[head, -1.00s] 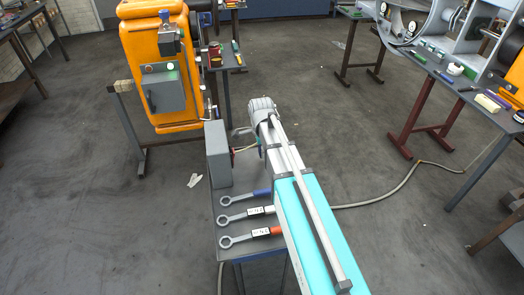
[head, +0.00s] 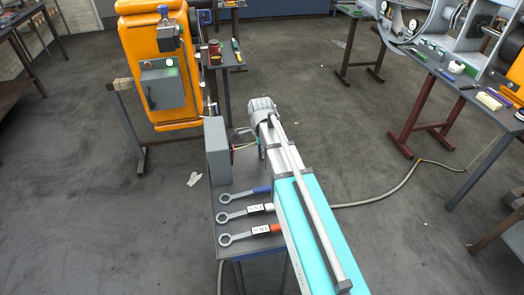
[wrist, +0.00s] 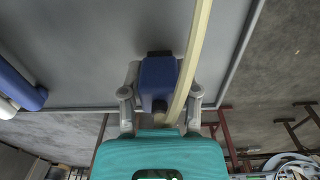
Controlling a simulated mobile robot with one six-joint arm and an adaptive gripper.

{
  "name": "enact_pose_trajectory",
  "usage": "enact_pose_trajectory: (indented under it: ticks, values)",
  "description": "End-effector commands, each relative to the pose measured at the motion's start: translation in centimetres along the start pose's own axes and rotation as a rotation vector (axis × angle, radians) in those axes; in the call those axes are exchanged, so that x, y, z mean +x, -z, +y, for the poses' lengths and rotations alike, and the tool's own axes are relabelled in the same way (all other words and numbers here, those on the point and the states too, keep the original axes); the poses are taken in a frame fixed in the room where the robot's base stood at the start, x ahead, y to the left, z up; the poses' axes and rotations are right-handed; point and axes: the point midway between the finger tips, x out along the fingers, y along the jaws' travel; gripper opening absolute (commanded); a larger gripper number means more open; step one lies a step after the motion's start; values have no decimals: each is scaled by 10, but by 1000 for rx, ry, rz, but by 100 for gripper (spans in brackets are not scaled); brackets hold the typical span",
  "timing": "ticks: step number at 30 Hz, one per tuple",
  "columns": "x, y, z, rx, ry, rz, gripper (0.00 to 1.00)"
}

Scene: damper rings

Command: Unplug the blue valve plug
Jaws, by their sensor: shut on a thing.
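In the wrist view the blue valve plug (wrist: 159,78) sits between the two fingers of my gripper (wrist: 158,72), which is shut on it. A black part shows at the plug's far end, against a grey surface. I cannot tell whether the plug is still seated. A pale cable (wrist: 197,50) runs past the plug's right side. In the head view the grey box (head: 217,150) stands at the far end of the small table, with thin coloured leads at its right side. My own arm hides most of the gripper and plug there.
An orange machine (head: 157,35) stands behind. A bench with tools is at the right. Open floor lies between.

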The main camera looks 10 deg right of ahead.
Motion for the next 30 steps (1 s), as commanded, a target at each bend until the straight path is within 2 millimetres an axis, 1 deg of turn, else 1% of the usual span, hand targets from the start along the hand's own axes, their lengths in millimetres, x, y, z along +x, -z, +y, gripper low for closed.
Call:
enact_pose_trajectory:
  ticks: [14, 15, 20, 21, 22, 30]
  values:
    - [5, 0, 0, 0, 0, 0, 0]
    - [5, 0, 0, 0, 0, 0, 43]
    - [5, 0, 0, 0, 0, 0, 73]
    - [5, 0, 0, 0, 0, 0, 80]
    - [5, 0, 0, 0, 0, 0, 81]
    - [5, 0, 0, 0, 0, 0, 81]
